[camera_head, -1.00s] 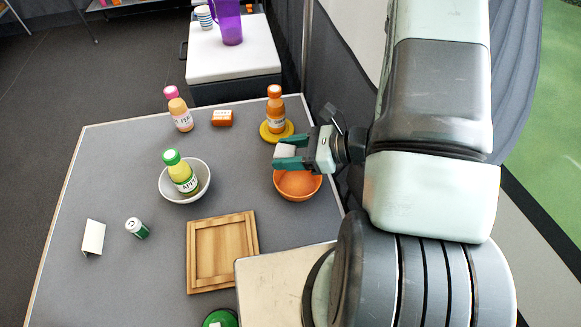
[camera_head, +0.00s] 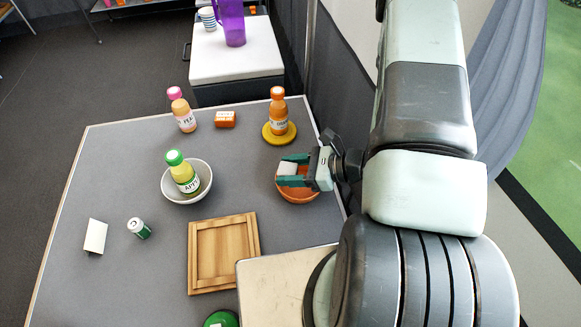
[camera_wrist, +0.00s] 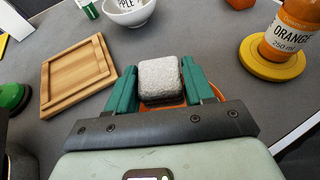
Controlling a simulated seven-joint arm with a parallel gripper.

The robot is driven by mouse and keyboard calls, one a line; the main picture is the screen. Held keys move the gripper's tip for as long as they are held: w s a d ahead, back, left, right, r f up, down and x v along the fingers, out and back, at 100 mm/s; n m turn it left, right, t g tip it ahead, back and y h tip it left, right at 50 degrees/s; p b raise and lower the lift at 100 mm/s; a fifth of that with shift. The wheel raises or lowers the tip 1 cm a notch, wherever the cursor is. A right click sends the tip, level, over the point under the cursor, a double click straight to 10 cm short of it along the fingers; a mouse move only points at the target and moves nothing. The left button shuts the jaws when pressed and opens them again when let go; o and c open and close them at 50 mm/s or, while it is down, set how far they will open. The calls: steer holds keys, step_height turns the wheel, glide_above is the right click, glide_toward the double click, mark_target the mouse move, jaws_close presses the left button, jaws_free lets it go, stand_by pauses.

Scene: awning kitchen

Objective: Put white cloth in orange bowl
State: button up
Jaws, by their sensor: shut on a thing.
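A small white block-shaped cloth (camera_wrist: 159,80) is held between the green fingers of my gripper (camera_wrist: 162,85). In the head view the white cloth (camera_head: 289,168) shows between the fingers of my gripper (camera_head: 293,171), over the orange bowl (camera_head: 299,196). The gripper hides the far part of the bowl. In the wrist view only a sliver of the orange bowl (camera_wrist: 205,98) shows behind the fingers. I cannot tell whether the cloth touches the bowl.
An orange bottle (camera_head: 278,112) stands on a yellow disc (camera_head: 266,138) behind the bowl. A white bowl (camera_head: 172,196) holds a yellow bottle (camera_head: 184,174). A wooden tray (camera_head: 195,262) lies in front. A pink-capped bottle (camera_head: 183,112) and orange box (camera_head: 225,119) stand farther back.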

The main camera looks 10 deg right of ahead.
mark_target(292, 168)
steer(key=shift+f, duration=0.3)
steer(key=o, duration=1)
steer(key=shift+r, duration=0.25)
steer(key=v, duration=0.3)
steer(key=shift+d+r, duration=0.15)
steer(key=shift+r, duration=0.25)
step_height(292, 168, up, 7)
